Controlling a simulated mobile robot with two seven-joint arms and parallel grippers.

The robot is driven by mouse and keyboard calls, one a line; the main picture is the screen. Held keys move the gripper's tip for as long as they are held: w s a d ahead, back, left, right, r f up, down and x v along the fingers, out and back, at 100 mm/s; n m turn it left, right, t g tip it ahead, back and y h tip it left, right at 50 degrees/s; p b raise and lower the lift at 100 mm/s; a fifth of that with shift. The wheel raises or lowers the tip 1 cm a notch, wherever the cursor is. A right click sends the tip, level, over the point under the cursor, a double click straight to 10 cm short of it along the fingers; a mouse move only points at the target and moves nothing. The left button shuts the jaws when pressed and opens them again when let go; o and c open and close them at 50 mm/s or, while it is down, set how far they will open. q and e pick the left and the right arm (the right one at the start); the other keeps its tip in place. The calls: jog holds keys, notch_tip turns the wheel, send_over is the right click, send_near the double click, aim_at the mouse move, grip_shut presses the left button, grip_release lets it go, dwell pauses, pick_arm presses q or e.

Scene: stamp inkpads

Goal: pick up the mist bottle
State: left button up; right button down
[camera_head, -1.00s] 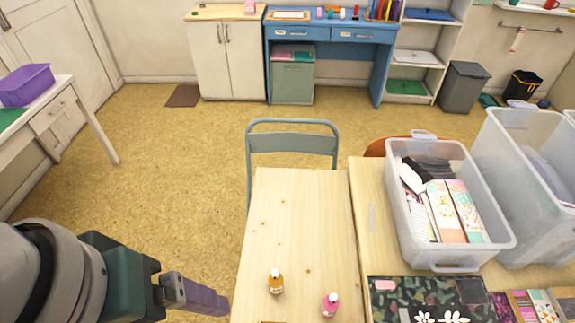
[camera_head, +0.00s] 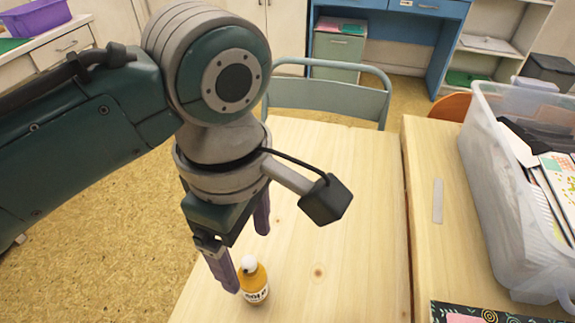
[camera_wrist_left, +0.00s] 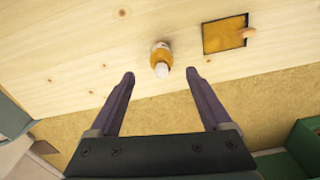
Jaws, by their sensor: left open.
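A small orange bottle (camera_head: 254,287) with a white cap and a label stands on the light wooden table, at the lower middle of the head view. I take it for the mist bottle, though its label is not clearly readable. It also shows in the left wrist view (camera_wrist_left: 161,54), ahead of and between the fingers. My left gripper (camera_head: 246,261) points down close to the bottle, with its two purple-grey fingers apart. In the left wrist view, the open fingers (camera_wrist_left: 160,74) hold nothing. My right gripper is not in view.
A dark-rimmed orange square (camera_wrist_left: 225,35) lies on the table near the bottle. A clear plastic bin (camera_head: 500,190) stands on the adjoining table at right. A grey-green chair (camera_head: 330,97) is behind the table. The tabletop right of the bottle is clear.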

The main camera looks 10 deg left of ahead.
aim_at(247, 261)
pick_arm(q)
notch_tip(247, 261, down, 4)
jog(key=shift+s+a+r+b, duration=0.1)
jog(key=shift+s+r+b, duration=0.05)
jog(key=shift+b, duration=0.4)
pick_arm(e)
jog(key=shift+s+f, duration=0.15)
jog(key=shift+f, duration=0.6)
pick_arm(q)
notch_tip(247, 261, down, 5)
jog(key=shift+f+b, duration=0.15)
jog(key=shift+b, duration=1)
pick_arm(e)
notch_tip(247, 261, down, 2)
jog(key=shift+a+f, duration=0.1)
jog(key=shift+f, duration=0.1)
pick_arm(q)
grip_shut()
